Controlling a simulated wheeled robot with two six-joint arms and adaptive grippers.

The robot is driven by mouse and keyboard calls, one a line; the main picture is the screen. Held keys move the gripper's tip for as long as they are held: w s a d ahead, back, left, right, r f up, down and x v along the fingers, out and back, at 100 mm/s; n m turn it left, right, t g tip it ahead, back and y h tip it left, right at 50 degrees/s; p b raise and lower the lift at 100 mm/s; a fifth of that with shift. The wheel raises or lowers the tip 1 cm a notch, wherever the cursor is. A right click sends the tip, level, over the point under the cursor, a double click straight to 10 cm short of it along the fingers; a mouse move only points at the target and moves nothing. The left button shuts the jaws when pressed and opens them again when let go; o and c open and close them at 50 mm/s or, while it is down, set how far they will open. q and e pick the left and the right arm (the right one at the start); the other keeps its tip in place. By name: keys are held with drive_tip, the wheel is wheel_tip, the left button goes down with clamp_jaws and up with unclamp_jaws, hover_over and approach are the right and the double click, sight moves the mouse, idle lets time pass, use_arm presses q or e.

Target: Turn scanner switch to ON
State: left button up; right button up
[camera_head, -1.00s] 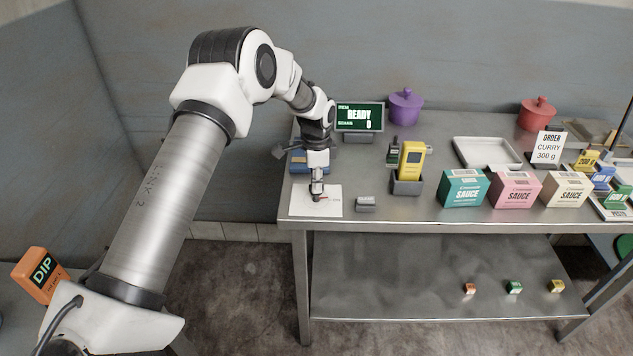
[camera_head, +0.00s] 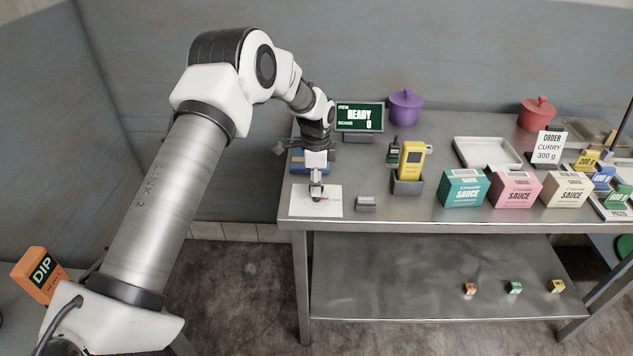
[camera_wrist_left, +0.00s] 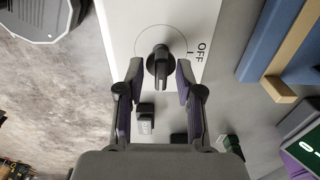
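The switch is a black knob (camera_wrist_left: 160,68) on a white plate (camera_wrist_left: 125,22) with a thin circle around it. In the wrist view "OFF" and a tick mark stand right of the knob; no ON label shows. The knob's bar runs up and down in that view. My left gripper (camera_wrist_left: 159,82) is open, with one finger on each side of the knob and gaps visible between. In the head view the left gripper (camera_head: 317,190) points down over the white plate (camera_head: 302,207) at the table's front left corner and hides most of the knob. My right gripper is not in view.
A yellow scanner (camera_head: 412,155) stands in a grey holder (camera_head: 405,187). A small grey block (camera_head: 366,204) lies right of the plate. A blue object (camera_head: 299,161) lies behind it. Sauce boxes (camera_head: 465,190) stand further right.

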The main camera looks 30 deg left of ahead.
use_arm(q)
drive_tip(key=shift+r, duration=0.1)
wheel_tip(320, 180, up, 12)
idle(0.5)
idle(0.4)
